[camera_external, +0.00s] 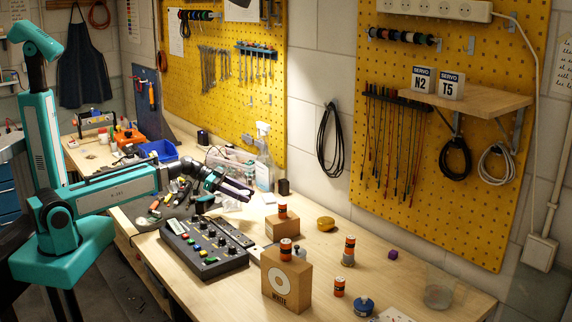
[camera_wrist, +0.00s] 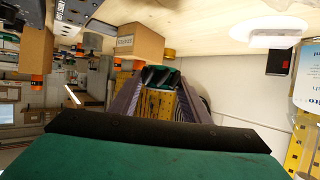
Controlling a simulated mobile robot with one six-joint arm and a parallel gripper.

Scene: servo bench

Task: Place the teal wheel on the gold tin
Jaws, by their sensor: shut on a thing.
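The teal wheel (camera_wrist: 160,76), teal with black, sits between the two fingertips of my gripper (camera_wrist: 158,82) in the wrist view. The gripper is shut on it. In the outside view my gripper (camera_external: 246,193) is held above the bench, left of and higher than the gold tin; the wheel cannot be made out clearly there. The gold tin (camera_external: 326,224) is a low round yellow tin standing on the bench near the wall, with nothing on its top. A small gold-orange patch beyond the fingers in the wrist view may be the tin.
A small cardboard box (camera_external: 281,229) and a larger one (camera_external: 288,284) carry orange-and-black cylinders. More cylinders (camera_external: 339,287), a purple cube (camera_external: 393,254), a blue knobbed object (camera_external: 364,306) and a glass jar (camera_external: 438,291) stand to the right. A black control box (camera_external: 205,250) lies below my gripper.

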